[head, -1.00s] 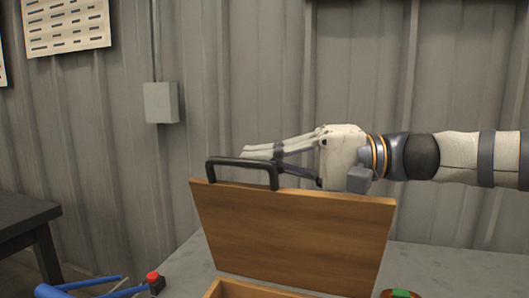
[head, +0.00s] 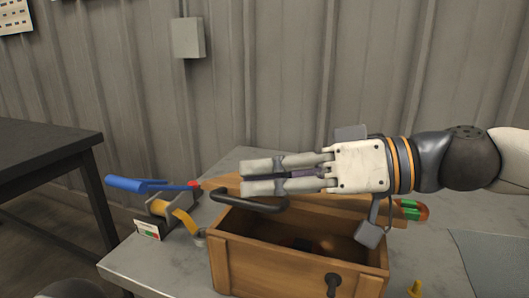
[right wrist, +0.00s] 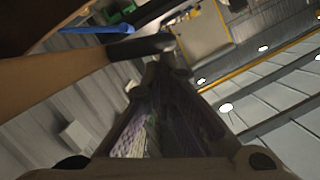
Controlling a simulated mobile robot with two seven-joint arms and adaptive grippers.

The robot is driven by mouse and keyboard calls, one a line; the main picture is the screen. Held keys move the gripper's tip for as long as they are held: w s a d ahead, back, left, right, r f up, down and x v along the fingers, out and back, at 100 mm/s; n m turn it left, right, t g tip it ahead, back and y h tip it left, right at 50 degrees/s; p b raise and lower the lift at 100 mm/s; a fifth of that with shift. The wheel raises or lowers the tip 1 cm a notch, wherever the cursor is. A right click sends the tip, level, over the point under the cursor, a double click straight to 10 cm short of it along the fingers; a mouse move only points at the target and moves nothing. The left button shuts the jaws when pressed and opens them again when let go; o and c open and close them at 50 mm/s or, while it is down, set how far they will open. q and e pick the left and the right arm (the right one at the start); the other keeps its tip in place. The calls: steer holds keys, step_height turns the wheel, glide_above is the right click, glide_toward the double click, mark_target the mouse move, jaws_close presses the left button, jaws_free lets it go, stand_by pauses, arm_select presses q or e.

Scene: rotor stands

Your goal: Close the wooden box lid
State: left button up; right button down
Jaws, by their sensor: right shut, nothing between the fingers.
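The wooden box (head: 290,268) stands on the grey table with its front latch (head: 333,284) toward me. Its dark inside shows. The lid (head: 225,183) is partly lowered and seen nearly edge-on, with a gap between it and the box front. Its black handle (head: 250,203) sticks out toward me at the left. My right gripper (head: 243,177) is shut and empty, lying across the upper side of the lid just above the handle; I cannot tell whether it touches. In the right wrist view the lid (right wrist: 50,77) and handle (right wrist: 143,47) lie beside the fingers. My left gripper is out of view.
A blue-handled tool (head: 140,184) and a yellow-and-grey item (head: 172,206) lie left of the box. A red-and-green object (head: 411,210) is at its right. A dark table (head: 45,145) stands at the left. The right of the grey table holds a dark mat (head: 490,258).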

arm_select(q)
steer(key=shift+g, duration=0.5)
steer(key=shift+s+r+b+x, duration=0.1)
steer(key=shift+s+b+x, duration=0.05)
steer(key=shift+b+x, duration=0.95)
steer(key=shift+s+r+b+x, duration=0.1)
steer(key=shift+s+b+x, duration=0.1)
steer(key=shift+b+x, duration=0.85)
arm_select(e)
step_height(320, 180, down, 8)
steer(key=s+n, duration=0.1)
steer(key=s, duration=0.1)
steer(key=shift+a+n+p, duration=0.3)
steer(key=shift+n, duration=0.1)
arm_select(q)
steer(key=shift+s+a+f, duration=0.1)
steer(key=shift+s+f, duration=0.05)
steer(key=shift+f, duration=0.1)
arm_select(e)
steer(key=shift+h, duration=0.3)
steer(key=shift+r, duration=0.15)
